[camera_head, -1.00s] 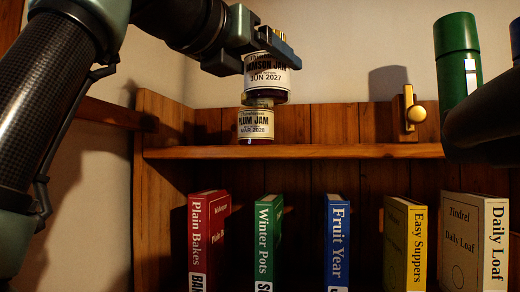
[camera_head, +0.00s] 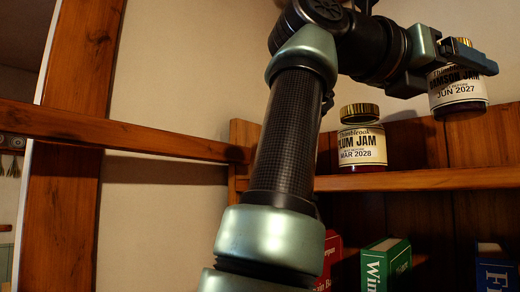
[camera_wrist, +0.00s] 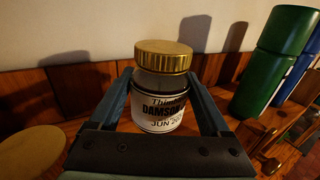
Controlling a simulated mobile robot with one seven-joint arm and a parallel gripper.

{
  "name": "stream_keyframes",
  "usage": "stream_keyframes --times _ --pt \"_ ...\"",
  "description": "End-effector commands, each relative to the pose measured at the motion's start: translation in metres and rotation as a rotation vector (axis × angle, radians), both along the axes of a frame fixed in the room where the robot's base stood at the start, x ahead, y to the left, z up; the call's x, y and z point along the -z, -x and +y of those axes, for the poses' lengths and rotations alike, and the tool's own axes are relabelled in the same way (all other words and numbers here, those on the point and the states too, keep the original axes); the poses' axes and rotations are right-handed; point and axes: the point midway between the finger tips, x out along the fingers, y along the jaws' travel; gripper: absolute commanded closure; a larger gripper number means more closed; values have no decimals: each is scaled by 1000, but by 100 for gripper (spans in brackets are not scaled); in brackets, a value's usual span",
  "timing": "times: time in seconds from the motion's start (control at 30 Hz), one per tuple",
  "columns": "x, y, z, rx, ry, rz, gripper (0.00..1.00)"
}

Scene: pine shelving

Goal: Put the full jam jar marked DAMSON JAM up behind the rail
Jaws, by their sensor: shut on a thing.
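The DAMSON JAM jar (camera_head: 458,92) has a white label reading JUN 2027 and dark contents. My gripper (camera_head: 468,58) is shut on it and holds it upright in the air, above the shelf (camera_head: 415,180) and right of the PLUM JAM jar. In the wrist view the gold-lidded damson jar (camera_wrist: 160,112) sits between my two fingers (camera_wrist: 158,88). The PLUM JAM jar (camera_head: 362,146), gold-lidded and marked MAR 2028, stands on the shelf. I cannot make out a separate rail along the shelf front.
A green cylinder (camera_wrist: 280,60) stands at the right in the wrist view. The plum jar's gold lid (camera_wrist: 30,150) shows at lower left. Books, including a green one (camera_head: 385,265), stand below the shelf. A wooden beam (camera_head: 120,133) runs along the left wall.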

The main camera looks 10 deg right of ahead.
Motion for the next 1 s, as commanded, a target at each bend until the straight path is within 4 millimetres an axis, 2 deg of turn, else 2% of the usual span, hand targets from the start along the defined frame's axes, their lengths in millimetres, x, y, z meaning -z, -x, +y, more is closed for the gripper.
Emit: stream_keyframes --times 0.1,0.33,0.6,1.0 --pt "15 1 0 2 5 1 100" --pt "29 1 -1 2 4 0 100" --pt "57 1 -1 3 3 1 100" --pt "63 1 -1 0 4 -1 100"
